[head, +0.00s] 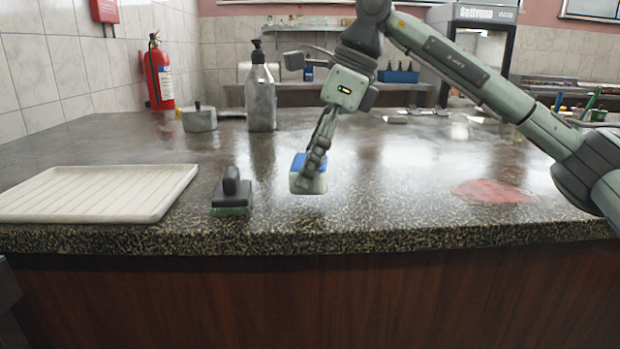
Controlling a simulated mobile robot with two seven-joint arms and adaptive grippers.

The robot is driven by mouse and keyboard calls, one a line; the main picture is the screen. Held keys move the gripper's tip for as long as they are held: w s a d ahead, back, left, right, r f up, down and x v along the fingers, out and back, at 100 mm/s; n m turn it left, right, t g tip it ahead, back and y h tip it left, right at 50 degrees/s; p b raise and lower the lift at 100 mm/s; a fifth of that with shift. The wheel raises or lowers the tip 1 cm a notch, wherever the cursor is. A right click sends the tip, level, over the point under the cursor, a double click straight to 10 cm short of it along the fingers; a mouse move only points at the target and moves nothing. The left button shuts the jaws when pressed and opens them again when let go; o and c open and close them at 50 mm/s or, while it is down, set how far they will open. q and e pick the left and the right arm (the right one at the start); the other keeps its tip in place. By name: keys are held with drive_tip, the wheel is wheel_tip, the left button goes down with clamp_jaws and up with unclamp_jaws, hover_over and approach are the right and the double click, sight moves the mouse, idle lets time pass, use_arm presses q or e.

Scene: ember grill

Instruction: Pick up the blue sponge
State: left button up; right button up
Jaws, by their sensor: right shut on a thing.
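The blue sponge (300,162) shows as a small block with a blue top and a pale lower part. It is at the middle of the counter, near the front edge. My right gripper (314,172) reaches down from above and is shut on the sponge, with its fingers covering part of the sponge's right side. I cannot tell whether the sponge touches the counter or hangs just above it. My left gripper is not in view.
A dark-handled scrub brush (231,192) stands left of the sponge. A white ribbed tray (180,190) lies at the left. A pump bottle (261,95) and a metal pot (199,119) stand behind.

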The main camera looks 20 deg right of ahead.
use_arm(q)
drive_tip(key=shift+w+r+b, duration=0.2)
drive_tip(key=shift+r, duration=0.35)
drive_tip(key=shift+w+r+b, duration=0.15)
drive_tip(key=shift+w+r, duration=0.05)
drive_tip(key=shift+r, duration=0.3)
use_arm(e)
drive_tip(key=s+a+r, duration=0.5)
drive_tip(key=a+r, duration=0.3)
drive_tip(key=a, duration=0.2)
drive_tip(key=shift+a, duration=0.25)
